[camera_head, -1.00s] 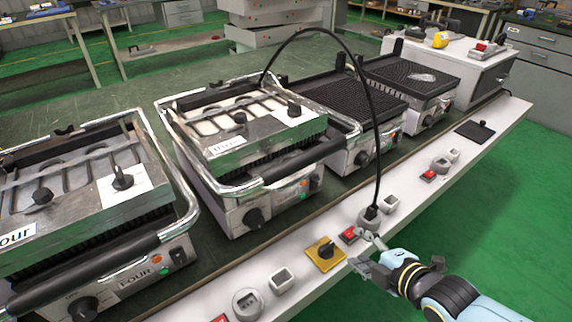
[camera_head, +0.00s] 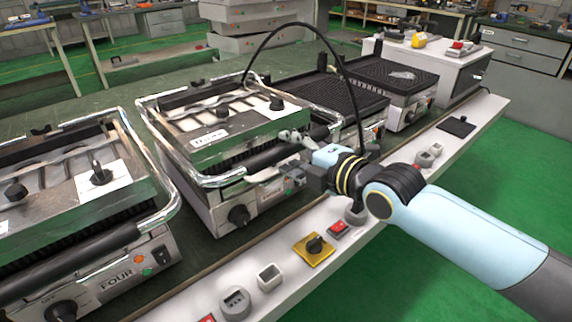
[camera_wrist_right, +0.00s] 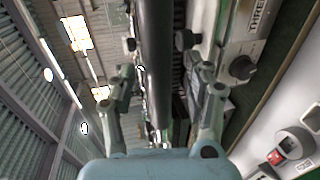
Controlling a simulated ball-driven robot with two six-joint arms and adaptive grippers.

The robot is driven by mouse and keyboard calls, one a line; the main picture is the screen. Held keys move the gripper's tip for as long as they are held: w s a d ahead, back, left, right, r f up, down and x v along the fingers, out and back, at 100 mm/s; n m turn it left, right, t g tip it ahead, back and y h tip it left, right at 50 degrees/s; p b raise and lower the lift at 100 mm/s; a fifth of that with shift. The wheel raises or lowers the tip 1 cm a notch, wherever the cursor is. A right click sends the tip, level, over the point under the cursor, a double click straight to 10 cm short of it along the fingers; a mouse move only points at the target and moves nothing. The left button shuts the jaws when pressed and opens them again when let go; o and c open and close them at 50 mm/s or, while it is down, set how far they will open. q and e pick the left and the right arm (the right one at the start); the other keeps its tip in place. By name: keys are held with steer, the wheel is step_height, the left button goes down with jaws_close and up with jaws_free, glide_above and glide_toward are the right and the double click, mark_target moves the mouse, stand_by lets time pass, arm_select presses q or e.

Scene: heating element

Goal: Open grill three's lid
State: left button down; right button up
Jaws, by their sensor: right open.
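Grill three (camera_head: 200,190) stands in the middle of the row, and its lid (camera_head: 185,125) is down. The lid's thick black handle bar (camera_head: 233,170) runs along its front edge, with chrome side arms. My right gripper (camera_head: 276,155) is at the right half of this handle, with its arm coming in from the right. In the right wrist view the handle (camera_wrist_right: 156,60) passes between the two spread fingers of my right gripper (camera_wrist_right: 166,75). The fingers are open, and contact cannot be told. My left gripper is not in view.
Grill four (camera_head: 75,205) is at left. Two ribbed open grills (camera_head: 325,95) stand to the right. The ledge holds a yellow rotary switch (camera_head: 314,250) and sockets. My forearm lies above it.

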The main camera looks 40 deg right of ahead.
steer(key=shift+b+x, duration=0.3)
steer(key=shift+x, duration=0.6)
steer(key=shift+r, duration=0.1)
steer(key=shift+c, duration=0.4)
jaws_close()
